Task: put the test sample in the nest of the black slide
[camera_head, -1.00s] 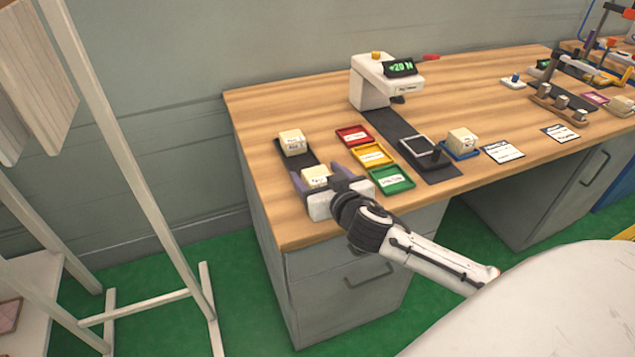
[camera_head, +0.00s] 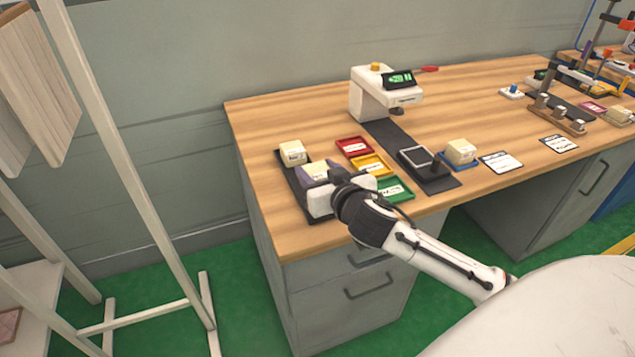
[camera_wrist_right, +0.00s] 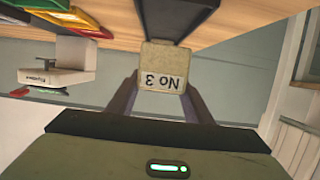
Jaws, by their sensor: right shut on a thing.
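My right gripper (camera_head: 318,174) is shut on a cream block (camera_head: 317,167) over the near part of a black tray (camera_head: 293,184). In the right wrist view the block (camera_wrist_right: 163,68) reads "No 3" upside down and sits between the two fingers (camera_wrist_right: 161,100). I cannot tell whether it touches the tray. The black slide (camera_head: 440,182) lies to the right on the table. Its square, pale-edged nest (camera_head: 415,155) looks empty, with a dark knob beside it. My left gripper is not in view.
A second cream block (camera_head: 292,153) stands at the tray's far end. Red (camera_head: 354,147), yellow (camera_head: 371,166) and green (camera_head: 405,193) trays lie between tray and slide. A white tester (camera_head: 372,95) stands behind. Another block (camera_head: 460,151) sits on a blue tray right of the slide.

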